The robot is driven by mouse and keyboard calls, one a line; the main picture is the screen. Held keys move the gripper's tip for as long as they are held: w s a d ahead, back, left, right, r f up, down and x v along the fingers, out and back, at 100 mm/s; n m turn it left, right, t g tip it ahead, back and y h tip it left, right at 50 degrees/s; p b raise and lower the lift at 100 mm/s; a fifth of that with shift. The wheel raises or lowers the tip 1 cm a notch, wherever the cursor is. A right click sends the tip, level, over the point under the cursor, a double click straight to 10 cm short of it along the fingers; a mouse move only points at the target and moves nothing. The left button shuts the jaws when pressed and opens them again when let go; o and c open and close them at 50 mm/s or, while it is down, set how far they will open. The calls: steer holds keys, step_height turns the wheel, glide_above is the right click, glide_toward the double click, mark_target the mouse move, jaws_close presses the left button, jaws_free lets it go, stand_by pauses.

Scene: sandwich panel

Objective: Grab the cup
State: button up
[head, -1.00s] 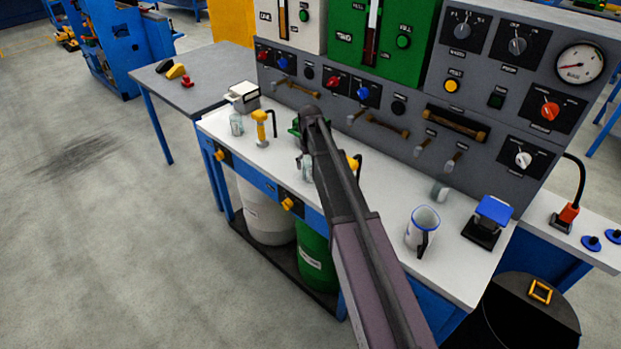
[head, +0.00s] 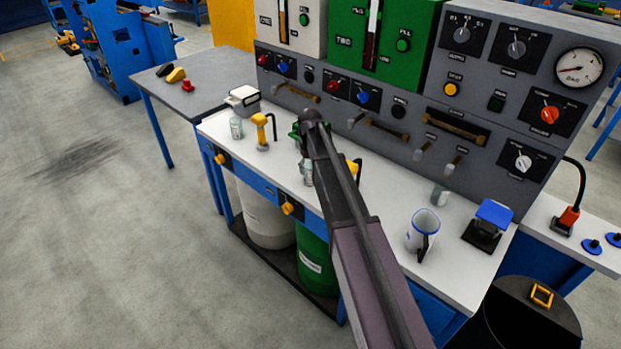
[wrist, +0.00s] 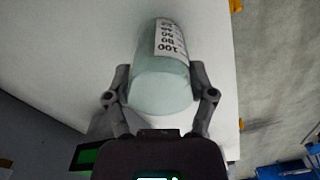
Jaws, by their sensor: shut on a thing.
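A clear, greenish glass cup (wrist: 160,92) with a white printed scale sits between the two fingers of my gripper (wrist: 160,76) in the wrist view. The fingers touch it on both sides, and my gripper is shut on it. In the head view, part of the glass cup (head: 307,172) shows at the front of the white bench (head: 378,218). My own arm covers most of my gripper there. I cannot tell whether the cup rests on the bench or is lifted.
A yellow tool (head: 260,127) and another small glass (head: 236,129) stand left. The control panel (head: 408,92) rises behind. A bare bench strip lies right of my arm.

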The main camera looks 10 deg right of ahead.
steer(key=shift+r, duration=0.2)
steer(key=s+d+r+p, duration=0.1)
steer(key=s+r+p, duration=0.1)
steer(key=s, duration=0.6)
steer(key=s+d+r+p, duration=0.1)
steer(key=s+r+p, duration=0.1)
steer(key=s, duration=0.6)
steer(key=shift+r+p, duration=0.3)
steer(key=shift+p, duration=0.2)
steer(key=shift+w, duration=0.1)
